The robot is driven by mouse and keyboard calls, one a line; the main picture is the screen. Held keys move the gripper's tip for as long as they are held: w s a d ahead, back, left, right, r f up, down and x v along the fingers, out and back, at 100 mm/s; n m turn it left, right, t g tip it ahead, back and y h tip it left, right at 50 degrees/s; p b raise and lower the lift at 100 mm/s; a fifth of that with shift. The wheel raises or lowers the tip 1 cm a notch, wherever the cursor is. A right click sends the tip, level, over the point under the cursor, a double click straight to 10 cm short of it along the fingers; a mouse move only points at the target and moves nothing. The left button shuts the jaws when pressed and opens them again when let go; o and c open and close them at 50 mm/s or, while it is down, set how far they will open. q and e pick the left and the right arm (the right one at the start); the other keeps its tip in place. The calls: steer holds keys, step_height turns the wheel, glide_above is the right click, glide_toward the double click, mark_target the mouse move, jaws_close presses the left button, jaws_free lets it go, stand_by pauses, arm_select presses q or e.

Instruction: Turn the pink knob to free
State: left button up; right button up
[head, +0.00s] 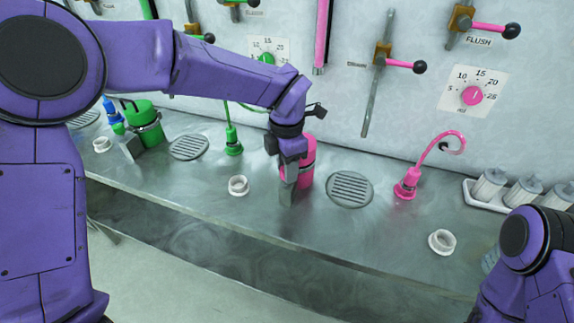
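The pink knob (472,95) sits on a white dial plate (486,80) on the back wall at upper right, with numbers from 5 to 25 around it. A pale pointer mark shows on its face. No gripper is near it. My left gripper (288,172) is at the pink canister (306,165) on the counter, at its left side. The fingers are small and partly merge with a grey part there, so I cannot tell whether they grip it. My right arm shows only at lower right; its gripper is outside the view.
Below the knob, a pink hose nozzle (406,188) stands on the counter. Pink-handled levers marked DRAIN (400,63) and FLUSH (490,28) are on the wall nearby. A rack of jars (482,205), a round drain grate (349,190) and white ring sockets (442,242) are on the counter.

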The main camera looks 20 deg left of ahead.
arm_select(q)
steer(key=shift+c, duration=0.6)
steer(key=shift+n, duration=0.3)
steer(key=n+b, duration=0.2)
steer(key=shift+f+n, duration=0.1)
steer(key=shift+n, duration=0.3)
steer(key=n+b, duration=0.3)
steer(key=n, duration=0.3)
steer(key=n+b, duration=0.3)
steer(key=n, duration=0.2)
steer(key=shift+n, duration=0.3)
steer(key=shift+n+b, duration=1.25)
steer(key=shift+n, duration=0.15)
